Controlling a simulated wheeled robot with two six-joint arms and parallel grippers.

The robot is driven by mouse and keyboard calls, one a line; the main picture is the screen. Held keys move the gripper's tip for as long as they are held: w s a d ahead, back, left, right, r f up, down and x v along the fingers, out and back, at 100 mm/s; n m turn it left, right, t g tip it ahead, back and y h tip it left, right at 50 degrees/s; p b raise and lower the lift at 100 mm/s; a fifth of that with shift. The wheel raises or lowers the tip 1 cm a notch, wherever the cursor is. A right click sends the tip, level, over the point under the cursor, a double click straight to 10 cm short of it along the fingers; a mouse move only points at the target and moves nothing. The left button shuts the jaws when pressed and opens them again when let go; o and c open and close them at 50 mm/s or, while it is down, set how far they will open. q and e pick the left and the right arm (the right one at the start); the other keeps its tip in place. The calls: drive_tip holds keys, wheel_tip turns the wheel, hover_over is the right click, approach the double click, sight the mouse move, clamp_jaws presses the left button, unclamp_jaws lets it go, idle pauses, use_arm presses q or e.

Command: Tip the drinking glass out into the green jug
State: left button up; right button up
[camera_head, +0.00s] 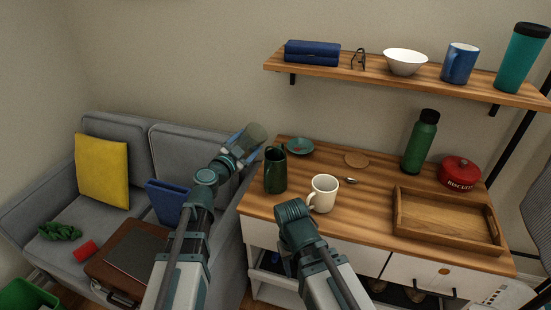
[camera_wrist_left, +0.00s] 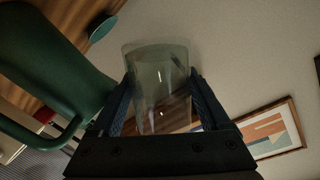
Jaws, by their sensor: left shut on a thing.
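The drinking glass (camera_head: 256,133), clear and greyish, is held by my left gripper (camera_head: 240,146) up and left of the green jug's mouth. It looks tilted in the head view. The left wrist view shows the glass (camera_wrist_left: 158,75) between both fingers of my left gripper (camera_wrist_left: 160,105); I cannot make out any contents. The dark green jug (camera_head: 275,172) stands upright on the desk's left end, and its body (camera_wrist_left: 45,70) and handle show at the left of the wrist view. My right gripper (camera_head: 293,210) is low in front of the white mug; its fingers are hidden.
A white mug (camera_head: 323,193) stands right of the jug. A small green dish (camera_head: 300,146) lies behind it. A spoon (camera_head: 347,180), coaster (camera_head: 357,159), green bottle (camera_head: 421,142), red biscuit tin (camera_head: 459,171) and wooden tray (camera_head: 448,221) are farther right. A shelf (camera_head: 385,78) hangs above.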

use_arm(q)
drive_tip(key=f+n+b, duration=0.1)
drive_tip(key=a+f+n+b, duration=0.1)
drive_tip(key=f+b, duration=0.1)
drive_tip(key=a+f+n+b, duration=0.1)
drive_tip(key=f+b, duration=0.1)
drive_tip(key=shift+w+f, duration=0.15)
drive_tip(key=shift+w, duration=0.15)
drive_tip(key=shift+w+a+f+n+t+h+b, duration=0.1)
drive_tip(key=shift+a+f+n+b, duration=0.2)
drive_tip(key=shift+n, duration=0.35)
drive_tip(key=shift+w+a+f+n+t+h+b, duration=0.15)
drive_tip(key=shift+n+b, duration=0.2)
drive_tip(key=shift+n, duration=0.25)
drive_tip(key=shift+s+a+f+n+t+h+b, duration=0.1)
drive_tip(key=shift+a+n+b, duration=0.2)
drive_tip(key=shift+n, duration=0.35)
drive_tip(key=shift+d, duration=0.1)
